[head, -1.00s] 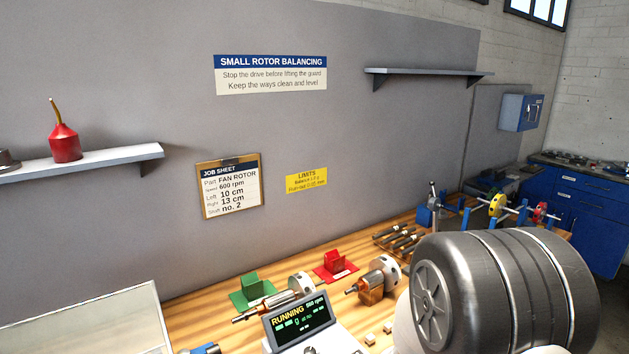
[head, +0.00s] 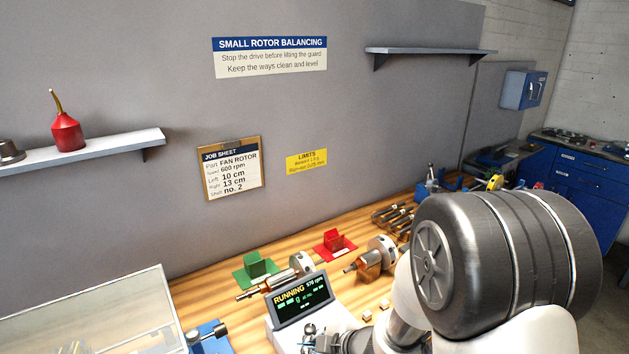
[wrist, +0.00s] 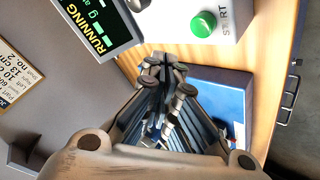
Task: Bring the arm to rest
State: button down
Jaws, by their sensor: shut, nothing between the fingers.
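My gripper (head: 314,334) shows at the bottom of the head view, just in front of the control box. My arm reaches in from the right, its large grey joint covering part of the bench. In the wrist view my gripper (wrist: 163,66) is shut and empty, its fingertips together. The control box's display (head: 303,297) reads RUNNING and about 570 rpm; the display (wrist: 97,25) also shows in the wrist view. A green START button (wrist: 203,24) is on the box, beyond the fingertips and apart from them.
A clear guard (head: 95,315) and a blue machine part (head: 207,336) stand left of the box. Green (head: 256,266) and red (head: 335,243) stands, spindles and small blocks lie on the wooden bench (head: 205,290). A job sheet (head: 231,168) hangs on the wall.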

notch_tip(320, 180, up, 2)
jog(key=shift+r+p, duration=0.15)
jog(key=shift+p, duration=0.6)
jog(key=s+d+r+m+t+h+b, duration=0.25)
jog(key=d+r+m+h, duration=0.55)
jog(key=d+r, duration=0.5)
jog(key=s+d+r+m+g, duration=0.1)
jog(key=s+m, duration=0.4)
jog(key=s, duration=0.6)
jog(key=s+d+r+m+g+y+b, duration=0.1)
jog(key=s+m, duration=0.4)
jog(key=s, duration=0.6)
jog(key=shift+s+r+g, duration=0.25)
jog(key=shift+r+g, duration=0.35)
jog(key=shift+g, duration=0.55)
